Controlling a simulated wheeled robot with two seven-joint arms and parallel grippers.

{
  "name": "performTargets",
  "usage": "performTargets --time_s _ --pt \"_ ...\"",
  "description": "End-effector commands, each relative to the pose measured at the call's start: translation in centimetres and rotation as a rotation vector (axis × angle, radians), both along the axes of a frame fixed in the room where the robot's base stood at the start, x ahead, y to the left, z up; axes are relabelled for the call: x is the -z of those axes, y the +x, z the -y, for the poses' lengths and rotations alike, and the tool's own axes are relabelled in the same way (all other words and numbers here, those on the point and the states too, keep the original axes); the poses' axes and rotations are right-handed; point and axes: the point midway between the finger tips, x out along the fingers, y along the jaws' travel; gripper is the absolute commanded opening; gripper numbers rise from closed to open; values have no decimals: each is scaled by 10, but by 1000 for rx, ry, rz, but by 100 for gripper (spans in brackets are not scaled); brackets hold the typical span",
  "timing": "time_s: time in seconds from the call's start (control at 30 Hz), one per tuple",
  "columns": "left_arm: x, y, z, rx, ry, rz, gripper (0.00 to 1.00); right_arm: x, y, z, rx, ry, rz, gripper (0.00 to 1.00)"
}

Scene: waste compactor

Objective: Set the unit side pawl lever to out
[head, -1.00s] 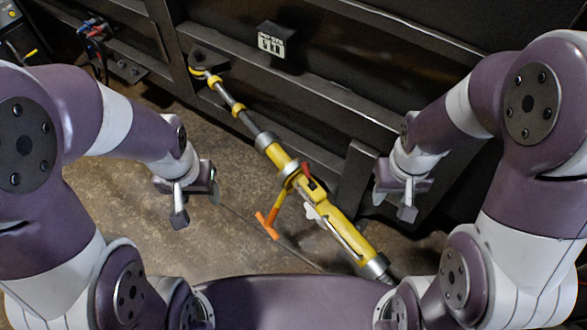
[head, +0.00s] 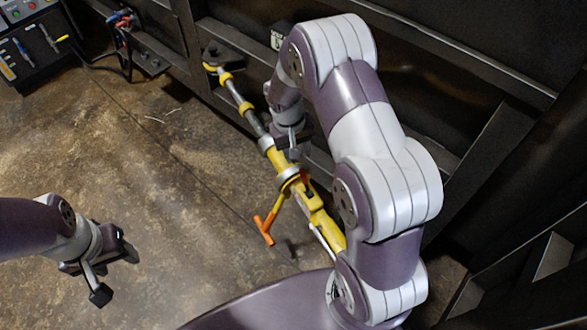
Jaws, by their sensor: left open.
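The long yellow ratchet turnbuckle (head: 321,217) runs diagonally beside the dark machine wall, with an orange-ended handle (head: 264,230) sticking out to its left. A small red lever (head: 307,181) shows on its yellow body, partly behind my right arm. I cannot tell whether this is the unit side pawl lever or which way it is set. A white lever seen earlier is not clear now. My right gripper (head: 294,143) is over the upper yellow part; its opening and any contact are unclear. My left gripper (head: 114,274) is open and empty over the floor, well left of the turnbuckle.
The dark machine wall (head: 440,130) runs behind the turnbuckle, with a black bracket (head: 224,55) at its far end. A control panel (head: 40,45) with cables stands at the top left. The floor (head: 130,150) between panel and turnbuckle is clear.

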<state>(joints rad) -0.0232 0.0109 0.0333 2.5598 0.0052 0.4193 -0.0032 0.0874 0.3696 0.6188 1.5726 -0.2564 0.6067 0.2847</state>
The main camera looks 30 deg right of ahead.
Motion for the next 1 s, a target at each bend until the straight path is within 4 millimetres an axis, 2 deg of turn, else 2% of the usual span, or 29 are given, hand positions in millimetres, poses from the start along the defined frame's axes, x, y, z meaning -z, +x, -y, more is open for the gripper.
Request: performTargets --time_s 0.1,0.3,0.5,0.73,0.87,1.0 --pt "3 0 0 0 0 0 54 33 -2 5 1 1 -5 42" --pt "6 0 0 0 0 0 54 75 -3 10 -1 1 -2 42" --pt "7 0 0 0 0 0 54 90 -2 13 0 1 0 42" --pt "6 0 0 0 0 0 54 91 -2 13 -1 1 0 42" --pt "6 0 0 0 0 0 54 91 -2 13 -1 1 0 0" --pt "6 0 0 0 0 0 54 90 -2 13 -1 1 1 0"
